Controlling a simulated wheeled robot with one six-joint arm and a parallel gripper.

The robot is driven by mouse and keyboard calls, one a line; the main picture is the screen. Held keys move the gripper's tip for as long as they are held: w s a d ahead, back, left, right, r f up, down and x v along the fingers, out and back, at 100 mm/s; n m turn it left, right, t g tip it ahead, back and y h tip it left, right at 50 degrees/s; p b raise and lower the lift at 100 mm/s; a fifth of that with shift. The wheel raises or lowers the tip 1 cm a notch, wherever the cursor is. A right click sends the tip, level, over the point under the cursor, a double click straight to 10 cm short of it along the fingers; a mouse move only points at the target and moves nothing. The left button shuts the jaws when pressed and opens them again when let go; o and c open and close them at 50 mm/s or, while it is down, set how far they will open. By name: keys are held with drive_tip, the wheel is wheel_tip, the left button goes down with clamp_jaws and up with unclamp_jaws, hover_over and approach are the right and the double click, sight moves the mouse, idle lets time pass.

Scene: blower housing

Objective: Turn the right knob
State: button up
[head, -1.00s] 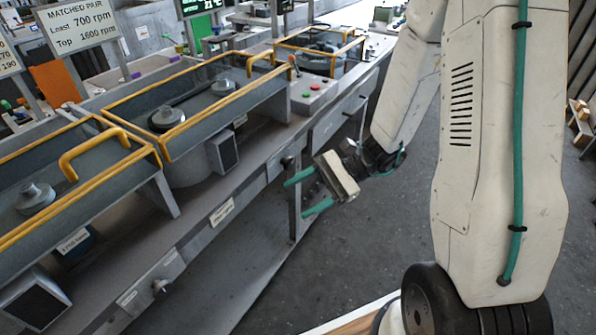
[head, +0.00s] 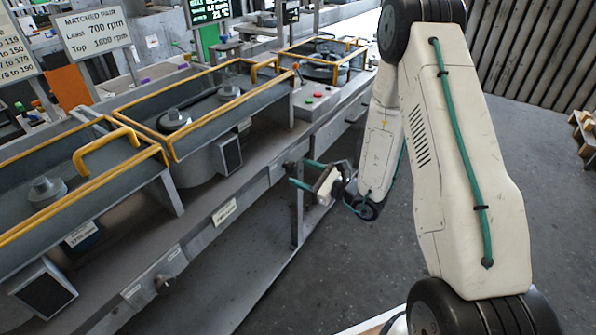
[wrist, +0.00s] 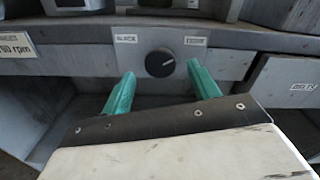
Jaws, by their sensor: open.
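A round black knob (wrist: 159,63) with a pale pointer mark sits on the grey front panel between two small labels in the wrist view. The pointer aims toward the upper right. My gripper (wrist: 161,70) is open, its green fingers on either side of the knob in the picture. The fingertips seem short of the panel, with no visible contact. In the head view, my gripper (head: 297,173) is beside the bench front, and I cannot clearly make out this knob behind the fingers. Another knob (head: 164,283) is on the panel at lower left.
A sign (head: 94,32) reads "MATCHED PAIR, Least 700 rpm, Top 1600 rpm". Yellow-railed pulley bays line the bench (head: 222,195). A button box (head: 314,100) stands on it. A drawer front (wrist: 288,85) is right of the knob. The floor (head: 335,255) beside the bench is clear.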

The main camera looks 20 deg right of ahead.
drive_tip(key=shift+x, duration=1.2)
drive_tip(key=c, duration=1)
drive_tip(key=shift+o, duration=0.2)
drive_tip(key=shift+m, duration=0.4)
drive_tip(key=m, duration=0.2)
drive_tip(key=shift+m, duration=2.2)
